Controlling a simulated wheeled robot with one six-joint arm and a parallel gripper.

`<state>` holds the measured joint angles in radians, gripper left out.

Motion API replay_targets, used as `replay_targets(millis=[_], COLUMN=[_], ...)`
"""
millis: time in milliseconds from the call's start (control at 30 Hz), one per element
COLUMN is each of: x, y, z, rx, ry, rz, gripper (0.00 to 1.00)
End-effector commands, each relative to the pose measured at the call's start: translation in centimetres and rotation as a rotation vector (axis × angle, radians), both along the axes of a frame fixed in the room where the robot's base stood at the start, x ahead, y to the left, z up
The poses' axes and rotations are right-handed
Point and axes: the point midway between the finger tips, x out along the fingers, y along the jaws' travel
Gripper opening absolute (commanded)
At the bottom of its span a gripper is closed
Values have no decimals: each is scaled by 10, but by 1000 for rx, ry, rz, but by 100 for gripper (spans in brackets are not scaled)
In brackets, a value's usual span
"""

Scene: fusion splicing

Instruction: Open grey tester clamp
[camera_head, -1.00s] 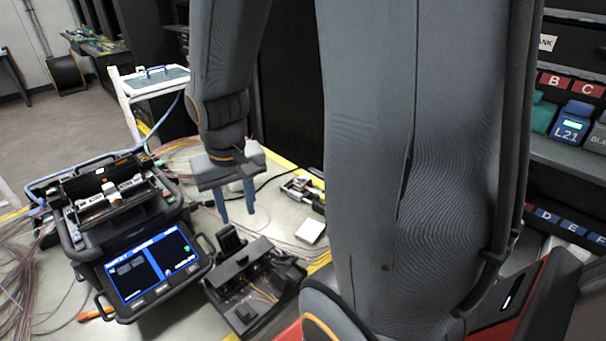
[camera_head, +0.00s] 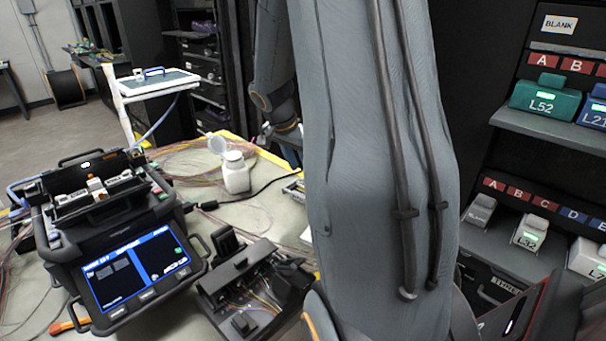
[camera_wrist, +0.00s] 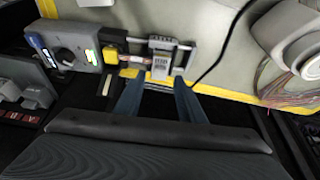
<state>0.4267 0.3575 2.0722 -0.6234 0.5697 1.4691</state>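In the wrist view a grey tester (camera_wrist: 75,48) with a round black dial, a blue plug and a green-lit end lies by the table edge. Right of it, beyond a yellow-and-black block (camera_wrist: 112,46), is a small grey metal clamp (camera_wrist: 164,56) with a yellow base. I cannot tell whether its jaw is open. My gripper (camera_wrist: 158,82) has its two blue fingers apart, pointing at the clamp's near side, with nothing visible held between them. Whether a finger touches it is unclear. In the head view my arm hides most of the gripper and the tester; a metal part (camera_head: 293,187) shows beside it.
A fusion splicer (camera_head: 115,240) with a lit screen and a black fibre holder tray (camera_head: 250,290) stand on the table. A white bottle (camera_head: 236,176) stands behind, also at the wrist view's right (camera_wrist: 290,40). A black cable and loose fibres lie nearby. Labelled shelves (camera_head: 530,125) are at right.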

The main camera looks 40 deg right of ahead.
Motion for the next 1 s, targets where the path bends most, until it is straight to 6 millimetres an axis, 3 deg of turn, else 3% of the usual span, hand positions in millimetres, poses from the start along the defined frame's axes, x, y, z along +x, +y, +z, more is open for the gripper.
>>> replay_targets(millis=[300, 633, 867, 1000], x=[2, 3, 3, 3], y=[-13, -14, -14, -14], z=[-33, -36, -36, -36], rx=[1, 1, 1, 2], ry=[1, -1, 0, 0], rz=[1, 2, 1, 1], gripper=[36, 36, 0, 0])
